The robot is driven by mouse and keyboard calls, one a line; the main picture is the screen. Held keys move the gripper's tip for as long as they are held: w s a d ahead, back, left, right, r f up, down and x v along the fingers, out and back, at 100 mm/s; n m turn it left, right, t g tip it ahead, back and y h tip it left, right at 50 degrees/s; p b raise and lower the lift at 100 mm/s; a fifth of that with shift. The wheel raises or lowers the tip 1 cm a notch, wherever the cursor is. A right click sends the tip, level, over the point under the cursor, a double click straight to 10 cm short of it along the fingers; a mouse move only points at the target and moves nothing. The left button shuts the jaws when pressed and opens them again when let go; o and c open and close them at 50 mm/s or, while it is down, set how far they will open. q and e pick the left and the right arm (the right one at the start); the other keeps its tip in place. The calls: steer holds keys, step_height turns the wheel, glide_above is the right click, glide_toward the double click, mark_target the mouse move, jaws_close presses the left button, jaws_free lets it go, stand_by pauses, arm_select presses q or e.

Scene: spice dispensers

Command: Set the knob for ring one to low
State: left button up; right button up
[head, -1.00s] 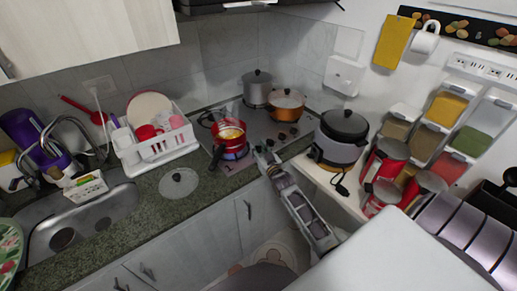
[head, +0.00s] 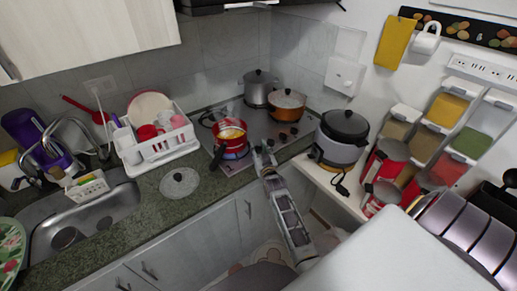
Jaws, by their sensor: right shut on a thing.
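The stove (head: 258,122) sits in the counter corner, with a row of dark knobs (head: 283,136) along its right front part. My right gripper (head: 263,153) is at the stove's front edge, at the left end of this row. It is shut on a knob there, which its fingers mostly hide. A red pan (head: 231,146) with yellowish contents stands on the front left burner, with a faint blue glow under it. I cannot read any knob markings. My left gripper is not in view.
An orange pot (head: 287,106) and a grey pot (head: 258,90) stand at the back of the stove. A rice cooker (head: 342,138) stands right of my right gripper. A glass lid (head: 180,182) lies on the counter to the left.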

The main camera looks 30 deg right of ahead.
mark_target(259, 150)
steer(key=shift+d+r, duration=0.1)
stand_by(0.4)
steer(key=o, duration=0.9)
steer(key=shift+o, duration=0.7)
step_height(259, 150, up, 10)
